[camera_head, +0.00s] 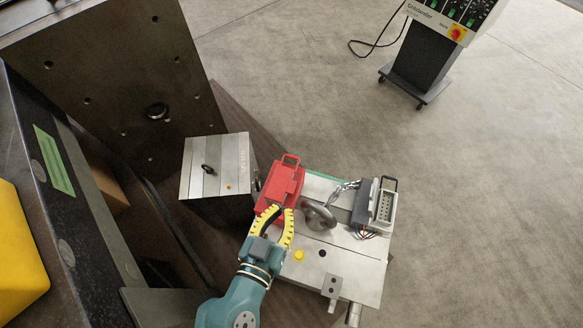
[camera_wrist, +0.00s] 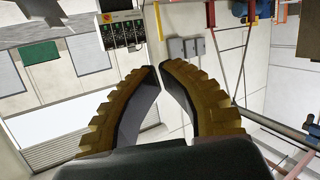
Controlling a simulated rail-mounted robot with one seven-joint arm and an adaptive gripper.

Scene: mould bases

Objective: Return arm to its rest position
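My gripper (camera_head: 281,209) is at the end of my teal arm and has black-and-yellow fingers. In the head view its tips overlap the lower edge of the red block (camera_head: 284,181) with a handle. In the wrist view my gripper (camera_wrist: 160,68) has its fingers bowed inward, with the tips almost together and only a narrow slit between them. Nothing is held there. The wrist view looks out at the room and shows no mould parts, so my gripper appears raised and clear of the red block. The height cannot be told.
A smaller metal block (camera_head: 217,167) and a tall dark plate (camera_head: 110,80) stand to the left. A controller cart (camera_head: 420,65) stands at back right, with free floor around it.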

